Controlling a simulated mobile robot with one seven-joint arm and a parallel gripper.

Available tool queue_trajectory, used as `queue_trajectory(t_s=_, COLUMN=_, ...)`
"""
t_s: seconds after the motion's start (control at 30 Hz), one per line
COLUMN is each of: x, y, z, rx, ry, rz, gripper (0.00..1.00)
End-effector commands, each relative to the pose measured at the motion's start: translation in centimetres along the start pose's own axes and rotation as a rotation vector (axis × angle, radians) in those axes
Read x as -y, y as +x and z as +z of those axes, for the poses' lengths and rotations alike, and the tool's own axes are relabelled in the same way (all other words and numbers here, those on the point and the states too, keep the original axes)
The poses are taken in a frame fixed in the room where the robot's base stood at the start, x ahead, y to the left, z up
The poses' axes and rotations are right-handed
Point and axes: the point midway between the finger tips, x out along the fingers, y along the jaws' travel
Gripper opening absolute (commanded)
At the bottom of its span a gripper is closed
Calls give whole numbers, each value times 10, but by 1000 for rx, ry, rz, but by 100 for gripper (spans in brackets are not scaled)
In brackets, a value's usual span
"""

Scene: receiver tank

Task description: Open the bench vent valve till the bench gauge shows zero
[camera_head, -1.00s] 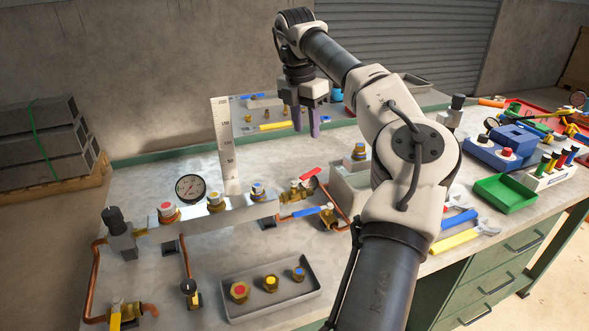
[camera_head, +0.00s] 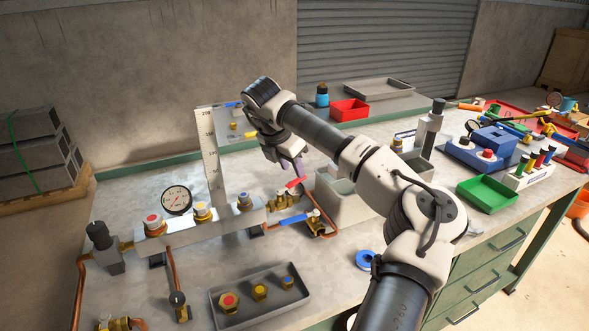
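The bench gauge (camera_head: 177,199) is a round white dial standing behind the manifold block; its needle is too small to read surely. A brass valve with a red lever (camera_head: 295,184) is at the manifold's right end. A brass valve with a blue lever (camera_head: 298,216) sits just in front of it. No readable label shows which is the vent valve.
The manifold block (camera_head: 177,238) carries several coloured caps. A grey tray (camera_head: 215,312) with brass fittings lies in front. A tall scale plate (camera_head: 208,150) stands behind. A grey bin (camera_head: 338,211) is right of the valves, under my arm. A green tray (camera_head: 487,193) lies further right.

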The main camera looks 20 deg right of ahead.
Motion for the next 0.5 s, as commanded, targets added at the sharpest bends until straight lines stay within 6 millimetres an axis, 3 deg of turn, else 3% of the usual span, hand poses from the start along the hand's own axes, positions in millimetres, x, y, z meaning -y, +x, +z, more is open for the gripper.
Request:
queue_trajectory(t_s=0.2, x=0, y=27, z=0, rx=-2, ry=0, rz=-1, gripper=37)
queue_trajectory(t_s=0.5, x=0, y=34, z=0, rx=0, ry=0, rz=0, gripper=37)
